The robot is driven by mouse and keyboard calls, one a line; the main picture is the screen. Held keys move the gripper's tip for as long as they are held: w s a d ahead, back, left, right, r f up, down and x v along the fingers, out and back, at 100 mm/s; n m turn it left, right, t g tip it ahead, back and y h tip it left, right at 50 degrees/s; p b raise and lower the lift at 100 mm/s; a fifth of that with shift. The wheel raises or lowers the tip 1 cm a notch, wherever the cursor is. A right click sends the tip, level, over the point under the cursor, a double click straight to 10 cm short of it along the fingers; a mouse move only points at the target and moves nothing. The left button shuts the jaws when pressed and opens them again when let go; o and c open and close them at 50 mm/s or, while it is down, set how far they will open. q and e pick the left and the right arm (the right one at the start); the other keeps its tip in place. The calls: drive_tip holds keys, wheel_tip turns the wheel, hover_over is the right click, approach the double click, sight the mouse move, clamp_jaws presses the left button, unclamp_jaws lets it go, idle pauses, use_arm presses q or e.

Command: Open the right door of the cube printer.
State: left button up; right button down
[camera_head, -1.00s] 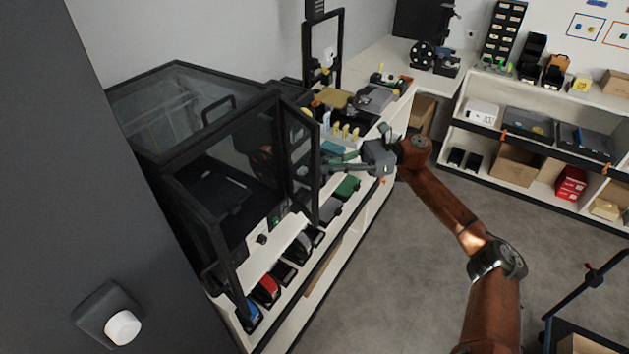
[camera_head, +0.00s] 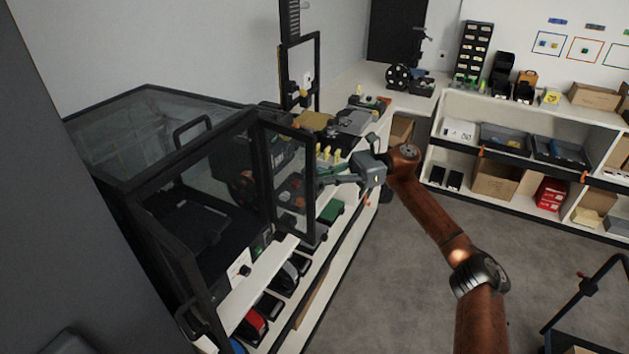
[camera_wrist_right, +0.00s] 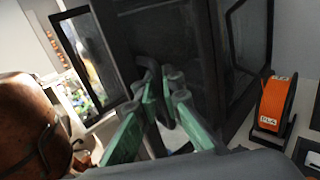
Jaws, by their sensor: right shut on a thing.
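The cube printer (camera_head: 160,184) is a black-framed box with clear panels at the left of the head view. Its right door (camera_head: 290,188), a black frame with a clear pane, stands swung out from the front at the right corner. My right gripper (camera_head: 322,178) reaches this door from the right. In the right wrist view its green fingers (camera_wrist_right: 166,98) are closed around a dark bar-like handle (camera_wrist_right: 152,72) on the door; the exact contact is partly hidden. The left door (camera_head: 172,258) also stands out from the front. My left gripper is not in view.
A white shelf unit (camera_head: 262,279) under the printer holds several spools. An orange spool (camera_wrist_right: 275,103) stands right of the gripper in the wrist view. Tools crowd the counter behind the door.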

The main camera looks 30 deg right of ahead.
drive_tip(key=c, duration=2.4)
unclamp_jaws()
drive_tip(key=v, duration=1.2)
drive_tip(key=shift+s+d, duration=0.1)
